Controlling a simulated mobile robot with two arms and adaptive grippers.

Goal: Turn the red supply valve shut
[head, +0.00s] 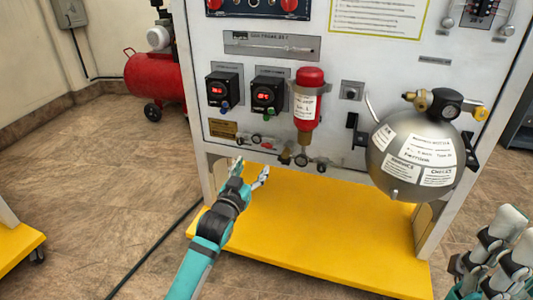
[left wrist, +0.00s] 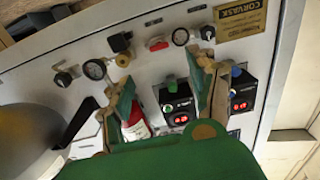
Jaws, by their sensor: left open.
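The red supply valve (head: 268,141) is a small red handle low on the white panel, in a row of gauges and fittings. In the left wrist view the red handle (left wrist: 158,45) shows clearly, lying flat against the panel beyond my fingers. My left gripper (head: 251,171) is open and empty, below and a little left of the valve, apart from it. Its two fingers (left wrist: 164,80) show in the left wrist view with a gap between them.
A red cylinder (head: 308,105) hangs just right of the valve row. Two black display units (head: 268,92) sit above it. A large grey sphere (head: 405,160) juts out at the right. A yellow base (head: 330,245) lies below. A red compressor (head: 155,77) stands back left.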

